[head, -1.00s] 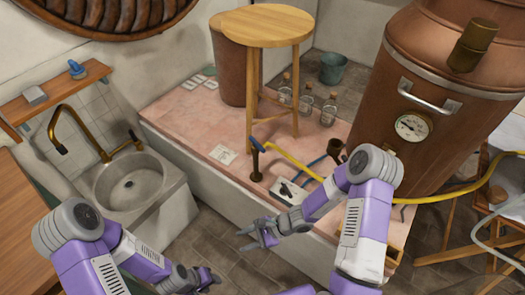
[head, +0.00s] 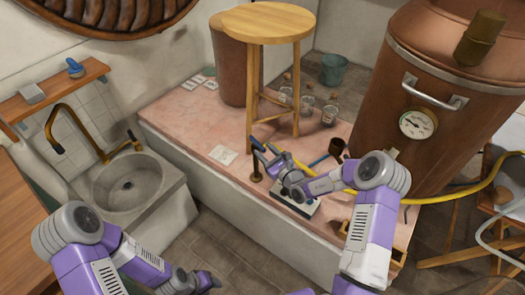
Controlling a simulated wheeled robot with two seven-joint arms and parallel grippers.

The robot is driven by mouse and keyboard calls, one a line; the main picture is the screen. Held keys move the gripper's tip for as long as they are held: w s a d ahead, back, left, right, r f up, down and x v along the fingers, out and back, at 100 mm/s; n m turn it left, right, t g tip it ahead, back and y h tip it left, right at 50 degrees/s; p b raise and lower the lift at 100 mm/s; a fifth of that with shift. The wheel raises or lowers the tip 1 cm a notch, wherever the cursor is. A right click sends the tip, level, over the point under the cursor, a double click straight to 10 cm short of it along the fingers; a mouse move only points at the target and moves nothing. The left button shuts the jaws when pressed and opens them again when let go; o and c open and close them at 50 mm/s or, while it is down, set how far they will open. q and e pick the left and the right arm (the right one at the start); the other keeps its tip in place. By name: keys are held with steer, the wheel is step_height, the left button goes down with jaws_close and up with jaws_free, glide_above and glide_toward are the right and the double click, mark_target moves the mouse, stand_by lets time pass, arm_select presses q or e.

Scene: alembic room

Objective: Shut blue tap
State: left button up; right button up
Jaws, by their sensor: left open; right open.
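The blue-handled tap (head: 257,175) stands as a thin brown post on the pink-topped ledge, near its front edge. Its blue handle at the top is partly hidden by my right gripper (head: 264,157). My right gripper is open, with its fingers at or close beside the handle; I cannot tell whether they touch it. A second blue bar (head: 319,160) lies further right, beside a dark brown fitting (head: 337,147). My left gripper (head: 212,281) is open and empty, low over the floor in front of the ledge.
A wooden stool (head: 262,25) stands on the ledge just behind the tap. A copper vessel (head: 440,110) with a gauge stands at the right. A yellow hose (head: 440,197) runs across the ledge. A stone sink (head: 130,185) is at the left. Glass bottles (head: 307,105) stand behind.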

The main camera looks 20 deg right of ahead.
steer(key=shift+x, duration=0.95)
jaws_close()
steer(key=shift+w+d+n+g+y, duration=0.1)
steer(key=shift+d+n+g+y, duration=0.15)
steer(key=shift+n+g+y, duration=0.4)
steer(key=shift+w+d+n+g+y+b, duration=0.2)
steer(key=shift+n+g+y+b, duration=0.3)
steer(key=shift+y, duration=0.4)
steer(key=shift+w+d+n+g+y+b, duration=0.15)
steer(key=shift+d+n+g+y, duration=0.1)
steer(key=shift+n+y, duration=0.5)
steer(key=shift+s+y, duration=0.1)
steer(key=shift+y, duration=0.2)
